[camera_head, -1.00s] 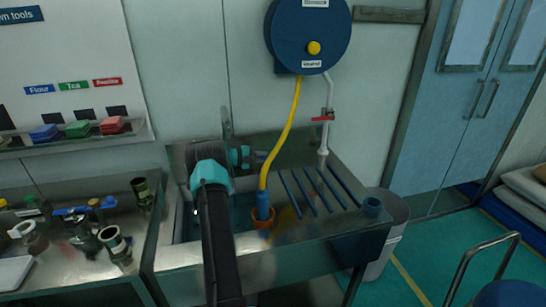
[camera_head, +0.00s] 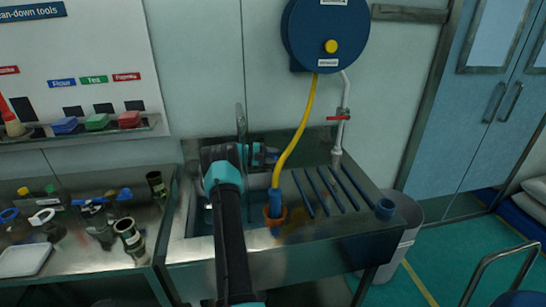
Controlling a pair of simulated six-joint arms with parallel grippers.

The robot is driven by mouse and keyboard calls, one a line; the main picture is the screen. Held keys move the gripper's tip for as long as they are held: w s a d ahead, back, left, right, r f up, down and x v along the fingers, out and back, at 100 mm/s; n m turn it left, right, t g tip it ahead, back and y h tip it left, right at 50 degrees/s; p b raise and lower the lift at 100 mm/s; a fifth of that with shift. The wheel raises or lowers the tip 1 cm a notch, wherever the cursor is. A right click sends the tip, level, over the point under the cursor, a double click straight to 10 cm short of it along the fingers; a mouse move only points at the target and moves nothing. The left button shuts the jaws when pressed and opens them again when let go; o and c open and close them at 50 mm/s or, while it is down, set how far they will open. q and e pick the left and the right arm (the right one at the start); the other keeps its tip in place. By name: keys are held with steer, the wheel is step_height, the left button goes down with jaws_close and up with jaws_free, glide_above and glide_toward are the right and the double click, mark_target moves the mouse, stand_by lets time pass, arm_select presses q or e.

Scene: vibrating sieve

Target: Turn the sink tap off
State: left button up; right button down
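The sink tap (camera_head: 240,122) is a thin grey upright spout at the back of the metal sink (camera_head: 190,248). Its lower part and any lever are hidden behind my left arm. My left arm rises from the bottom of the picture over the sink. My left gripper (camera_head: 262,156) is a small dark shape with teal parts, beyond the wrist and close to the tap's lower right side. I cannot tell whether it touches the tap, or whether its fingers are open or shut. My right gripper is not in view.
A red-handled valve (camera_head: 338,118) sits on a wall pipe. A cluttered metal counter (camera_head: 75,262) is at left, a grey bin (camera_head: 405,215) at right.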

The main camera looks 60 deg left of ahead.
arm_select(q)
steer(key=shift+o, duration=0.3)
step_height(320, 180, up, 4)
steer(key=shift+f, duration=0.15)
steer(key=shift+o, duration=1.4)
steer(key=shift+s+d+r, duration=0.25)
steer(key=shift+s+d, duration=0.1)
steer(key=shift+d, duration=0.3)
steer(key=s+d, duration=0.2)
steer(key=d, duration=0.2)
steer(key=s+d, duration=0.2)
steer(key=d, duration=0.3)
steer(key=s+d, duration=0.1)
steer(key=d, duration=0.3)
steer(key=shift+s+d+r, duration=0.2)
steer(key=shift+s+r, duration=0.2)
steer(key=shift+c, duration=1.4)
steer(key=shift+c, duration=0.2)
